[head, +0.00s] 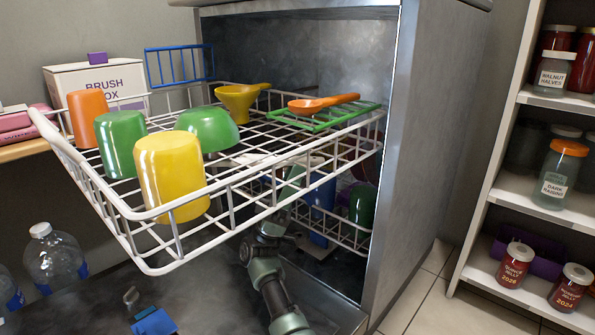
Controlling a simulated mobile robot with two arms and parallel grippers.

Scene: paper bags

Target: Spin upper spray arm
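The upper rack (115,215) is a white wire basket pulled out of the open dishwasher (400,130). My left gripper is not seen.
The upper rack holds a yellow cup (168,170), green cups, an orange cup (88,115), a yellow scoop (238,98) and an orange spoon (322,103). A lower rack (345,232) sits inside. Bottles (52,258) stand left; jar shelves (548,100) stand right.

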